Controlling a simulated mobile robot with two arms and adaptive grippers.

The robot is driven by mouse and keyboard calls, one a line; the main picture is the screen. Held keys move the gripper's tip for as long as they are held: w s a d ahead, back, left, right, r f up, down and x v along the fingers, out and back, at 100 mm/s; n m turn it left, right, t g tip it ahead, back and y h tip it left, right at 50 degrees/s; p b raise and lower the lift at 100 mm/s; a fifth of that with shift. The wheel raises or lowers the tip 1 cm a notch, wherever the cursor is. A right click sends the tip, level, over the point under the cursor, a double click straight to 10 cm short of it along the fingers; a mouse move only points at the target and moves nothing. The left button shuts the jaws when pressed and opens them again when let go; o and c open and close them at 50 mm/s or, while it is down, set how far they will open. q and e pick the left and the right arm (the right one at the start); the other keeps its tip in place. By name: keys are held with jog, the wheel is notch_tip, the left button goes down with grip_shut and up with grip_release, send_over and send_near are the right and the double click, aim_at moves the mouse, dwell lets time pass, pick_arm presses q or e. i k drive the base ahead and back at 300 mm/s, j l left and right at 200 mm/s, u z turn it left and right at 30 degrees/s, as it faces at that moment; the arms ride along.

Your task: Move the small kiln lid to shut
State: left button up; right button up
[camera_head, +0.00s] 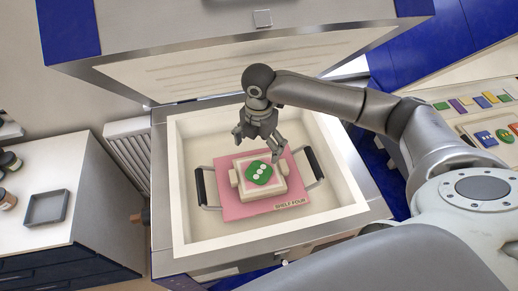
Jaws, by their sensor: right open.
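The kiln (358,214) stands open in the middle of the view, with a pale inner chamber and a metal rim. Its lid (215,68) is raised at the back, its pale underside facing the chamber. Inside the chamber lies a pink board (235,208) marked "SHELF FOUR" with a dark handle at each side. A cream block-like piece (285,167) with a green, white-dotted top (259,173) sits on it. My right gripper (258,148) is open, pointing down over the chamber just behind this piece. It appears empty. My left gripper is not in view.
A white counter at left holds a grey tray (47,207) and dark jars (9,161). A ribbed white radiator (128,155) stands behind the kiln's left side. At right, a table carries a board of coloured pieces (484,115). My right arm crosses above the kiln's right side.

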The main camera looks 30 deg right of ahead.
aim_at(151, 53)
jog(key=k+l, duration=0.8)
jog(key=k, duration=0.05)
